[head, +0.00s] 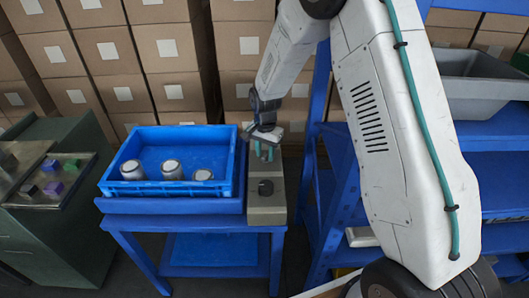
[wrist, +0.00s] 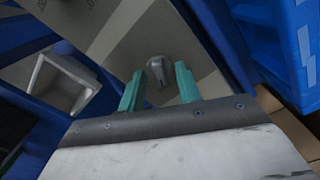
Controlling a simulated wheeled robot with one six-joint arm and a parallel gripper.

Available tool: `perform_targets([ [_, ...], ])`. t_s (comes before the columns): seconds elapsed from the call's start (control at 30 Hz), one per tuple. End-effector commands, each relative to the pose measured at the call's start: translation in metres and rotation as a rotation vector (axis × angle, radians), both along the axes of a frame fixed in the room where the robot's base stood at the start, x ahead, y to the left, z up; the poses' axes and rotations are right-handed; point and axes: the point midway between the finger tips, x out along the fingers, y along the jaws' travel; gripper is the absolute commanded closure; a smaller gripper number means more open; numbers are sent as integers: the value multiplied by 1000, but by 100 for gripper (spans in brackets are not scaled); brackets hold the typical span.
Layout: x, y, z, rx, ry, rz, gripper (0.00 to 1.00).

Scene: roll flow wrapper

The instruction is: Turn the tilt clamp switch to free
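A beige-grey switch box (head: 266,215) stands on the right end of a blue table. A dark round knob (head: 266,187) sits on its top, towards me. My gripper (head: 263,152) hangs over the far part of the box, its teal fingers pointing down. In the wrist view, the fingers of my gripper (wrist: 159,88) are apart with nothing gripped. A grey knob (wrist: 159,72) on the box top (wrist: 140,45) shows just beyond and between the fingertips. I cannot tell whether it is the same knob as in the head view. No switch marking is readable.
A blue tray (head: 171,204) with several silver-lidded jars stands left of the box; its wall also shows in the wrist view (wrist: 275,40). A blue shelf rack (head: 345,190) is close on the right. Stacked cartons (head: 170,60) stand behind. A green cabinet (head: 60,240) is at left.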

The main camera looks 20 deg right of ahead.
Motion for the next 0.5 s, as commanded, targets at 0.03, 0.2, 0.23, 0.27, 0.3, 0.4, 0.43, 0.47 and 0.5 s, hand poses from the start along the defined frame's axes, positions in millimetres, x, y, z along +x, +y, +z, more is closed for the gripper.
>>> perform_targets([
  [0.03,0,0,-1,0,0,0,66],
  [0.2,0,0,-1,0,0,0,66],
  [0.23,0,0,-1,0,0,0,66],
  [0.27,0,0,-1,0,0,0,69],
  [0.3,0,0,-1,0,0,0,80],
  [0.4,0,0,-1,0,0,0,100],
  [0.43,0,0,-1,0,0,0,100],
  [0.47,0,0,-1,0,0,0,100],
  [0.5,0,0,-1,1,-1,0,100],
])
